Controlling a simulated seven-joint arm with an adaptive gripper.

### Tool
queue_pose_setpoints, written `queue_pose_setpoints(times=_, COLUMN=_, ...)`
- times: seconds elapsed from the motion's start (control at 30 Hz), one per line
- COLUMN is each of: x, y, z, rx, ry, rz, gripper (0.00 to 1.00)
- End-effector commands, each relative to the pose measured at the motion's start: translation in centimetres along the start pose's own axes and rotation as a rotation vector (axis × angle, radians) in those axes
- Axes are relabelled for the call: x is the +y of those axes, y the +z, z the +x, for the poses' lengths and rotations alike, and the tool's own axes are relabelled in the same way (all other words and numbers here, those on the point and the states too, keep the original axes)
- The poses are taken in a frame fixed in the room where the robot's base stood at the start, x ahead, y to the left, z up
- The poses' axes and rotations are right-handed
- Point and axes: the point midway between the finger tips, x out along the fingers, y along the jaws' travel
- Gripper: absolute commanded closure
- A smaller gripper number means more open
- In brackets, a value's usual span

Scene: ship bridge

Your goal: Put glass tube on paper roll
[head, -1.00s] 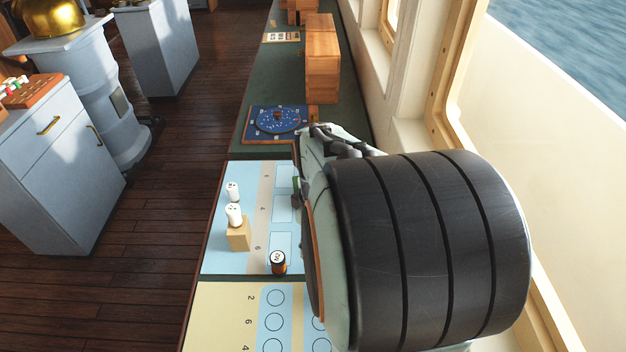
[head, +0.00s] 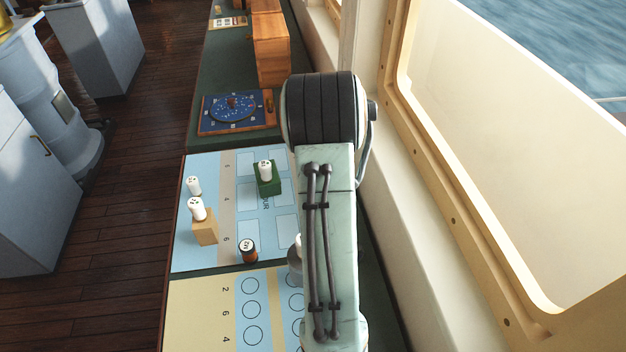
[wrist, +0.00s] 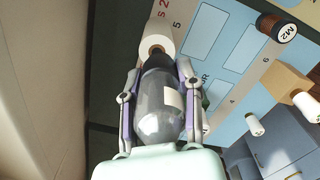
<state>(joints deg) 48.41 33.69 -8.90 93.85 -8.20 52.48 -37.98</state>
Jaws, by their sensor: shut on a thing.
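In the wrist view, my gripper (wrist: 158,70) is shut on the glass tube (wrist: 158,112), a grey see-through body with a pale label and a dark end. The dark end points to the top of the picture, toward a white paper roll (wrist: 147,42). The tube's dark end overlaps the roll in this view; I cannot tell whether they touch. In the head view, my arm hides the gripper. A white and grey piece shows at the arm's left edge, too covered to name surely.
A wooden block (head: 205,232), white pegs (head: 193,186) and a green block (head: 267,186) with a white peg are left and farther back. A blue dial board (head: 235,112) lies beyond. The window wall is close on the right.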

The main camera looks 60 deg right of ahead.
Motion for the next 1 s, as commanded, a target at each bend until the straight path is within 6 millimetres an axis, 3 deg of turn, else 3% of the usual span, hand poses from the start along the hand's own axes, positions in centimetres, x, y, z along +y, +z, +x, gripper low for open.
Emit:
queue_pose_setpoints(times=0.17, x=0.6, y=-0.6, z=1.2, rx=0.000, ry=0.000, rz=0.001, gripper=0.99)
queue_pose_setpoints(times=0.37, x=0.5, y=-0.6, z=4.0, rx=-0.001, ry=-0.002, rz=-0.001, gripper=0.99)
queue_pose_setpoints(times=0.7, x=0.5, y=-0.6, z=4.3, rx=0.000, ry=0.000, rz=0.000, gripper=0.99)
queue_pose_setpoints(times=0.73, x=0.5, y=-0.6, z=4.3, rx=0.000, ry=0.000, rz=0.000, gripper=0.62)
queue_pose_setpoints(times=0.8, x=0.6, y=-0.6, z=4.3, rx=0.001, ry=0.000, rz=0.000, gripper=0.41)
queue_pose_setpoints(times=1.0, x=0.5, y=-0.6, z=4.3, rx=0.000, ry=0.000, rz=0.000, gripper=0.39)
